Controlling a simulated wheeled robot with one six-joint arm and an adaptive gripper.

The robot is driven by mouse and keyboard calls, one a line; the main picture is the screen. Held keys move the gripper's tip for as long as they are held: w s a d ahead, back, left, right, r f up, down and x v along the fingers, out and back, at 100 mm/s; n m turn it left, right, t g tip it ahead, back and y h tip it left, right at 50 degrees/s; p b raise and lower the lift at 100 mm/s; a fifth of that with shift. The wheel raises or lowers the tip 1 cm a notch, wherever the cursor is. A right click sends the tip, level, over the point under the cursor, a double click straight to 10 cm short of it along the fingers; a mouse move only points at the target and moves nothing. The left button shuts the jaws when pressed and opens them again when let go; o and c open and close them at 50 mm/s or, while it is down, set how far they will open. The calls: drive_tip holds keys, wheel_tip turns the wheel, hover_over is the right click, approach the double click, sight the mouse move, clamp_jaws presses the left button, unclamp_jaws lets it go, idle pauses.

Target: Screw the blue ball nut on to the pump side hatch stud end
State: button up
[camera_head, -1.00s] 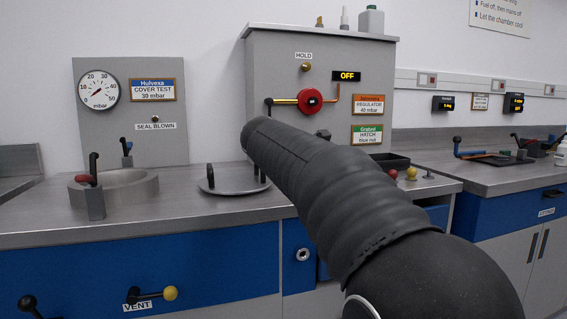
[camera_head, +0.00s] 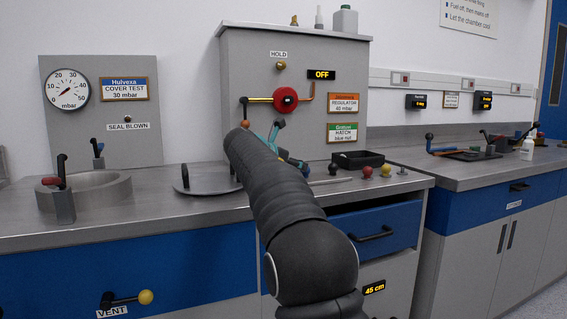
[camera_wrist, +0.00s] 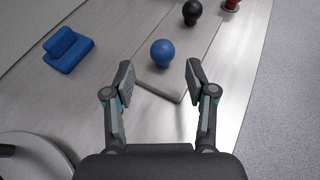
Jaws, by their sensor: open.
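The blue ball nut (camera_wrist: 162,52) stands on a pale raised strip (camera_wrist: 175,88) on the bench in the wrist view. My gripper (camera_wrist: 160,74) is open and empty, with its fingertips on either side of the near end of the strip; the ball shows beyond the gap, apart from both fingers. In the head view my gripper (camera_head: 277,134) is partly hidden behind my arm. The open round chamber rim (camera_head: 122,188) is at the left, with a red-handled post (camera_head: 64,200) in front and a black-handled one (camera_head: 98,152) behind. I cannot tell which stud is pump side.
A black ball (camera_wrist: 192,12) and a red one (camera_wrist: 231,5) stand farther along the bench. A blue block (camera_wrist: 68,50) lies left of the strip. The round hatch plate (camera_head: 205,188) lies right of the chamber.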

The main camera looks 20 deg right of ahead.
drive_tip(key=x, duration=0.6)
drive_tip(key=shift+w+d+f, duration=0.15)
drive_tip(key=shift+d+f, duration=0.05)
drive_tip(key=shift+d, duration=0.05)
clamp_jaws()
drive_tip(key=c, duration=0.6)
unclamp_jaws()
clamp_jaws()
drive_tip(key=shift+w+a+f+m+g, duration=0.1)
drive_tip(key=shift+w+a+m+g, duration=0.05)
drive_tip(key=shift+m+g, duration=0.4)
drive_tip(key=shift+m+g+h, duration=0.4)
drive_tip(key=shift+m+g, duration=0.05)
